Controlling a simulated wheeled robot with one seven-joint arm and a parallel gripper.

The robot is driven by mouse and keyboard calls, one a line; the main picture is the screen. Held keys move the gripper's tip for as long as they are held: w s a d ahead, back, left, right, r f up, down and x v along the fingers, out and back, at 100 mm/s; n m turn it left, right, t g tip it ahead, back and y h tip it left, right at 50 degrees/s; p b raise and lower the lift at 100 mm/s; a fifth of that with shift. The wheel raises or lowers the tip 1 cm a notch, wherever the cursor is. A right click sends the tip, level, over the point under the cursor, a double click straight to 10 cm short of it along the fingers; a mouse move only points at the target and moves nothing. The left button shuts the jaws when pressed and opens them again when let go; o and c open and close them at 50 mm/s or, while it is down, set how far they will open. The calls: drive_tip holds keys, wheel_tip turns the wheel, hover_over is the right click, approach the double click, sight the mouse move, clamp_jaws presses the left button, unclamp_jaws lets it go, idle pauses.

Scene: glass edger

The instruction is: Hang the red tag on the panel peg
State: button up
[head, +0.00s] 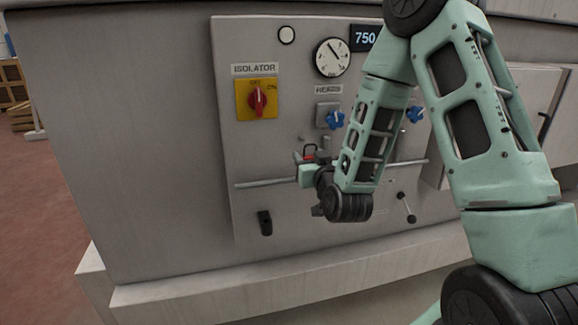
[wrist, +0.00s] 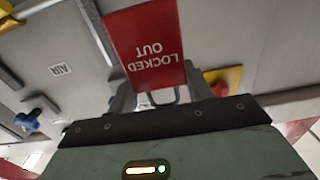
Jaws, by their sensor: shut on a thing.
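The red tag (wrist: 145,45) is large in the wrist view, its white "LOCKED OUT" lettering upside down. My gripper (wrist: 158,97) is shut on the tag's near end, where a thin loop shows between the fingers. In the head view my gripper (head: 304,166) is in front of the grey panel (head: 245,150), below the isolator and near the horizontal rail. I cannot tell the panel peg for certain; small studs show near the gripper.
The yellow isolator with its red knob (head: 258,99) is up and left of the gripper. Blue knobs (head: 335,120) are to its right. The rail (head: 265,183) runs across the panel at gripper height. A black handle (head: 265,222) is below. The panel's left part is clear.

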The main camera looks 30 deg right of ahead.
sight(301, 144)
drive_tip(key=shift+d+r, duration=0.15)
drive_tip(key=shift+d, duration=0.4)
drive_tip(key=shift+f+p+x, duration=0.15)
drive_tip(key=shift+p+x, duration=0.55)
drive_tip(key=shift+x, duration=1.35)
drive_tip(key=shift+f+p+x, duration=0.2)
drive_tip(key=shift+p+x, duration=0.5)
drive_tip(key=shift+x, duration=1.35)
drive_tip(key=shift+w+d+f+b, duration=0.15)
drive_tip(key=shift+w+f+b, duration=0.2)
drive_tip(key=shift+b, duration=0.35)
drive_tip(key=shift+d+f+b, duration=0.1)
drive_tip(key=shift+b, duration=0.3)
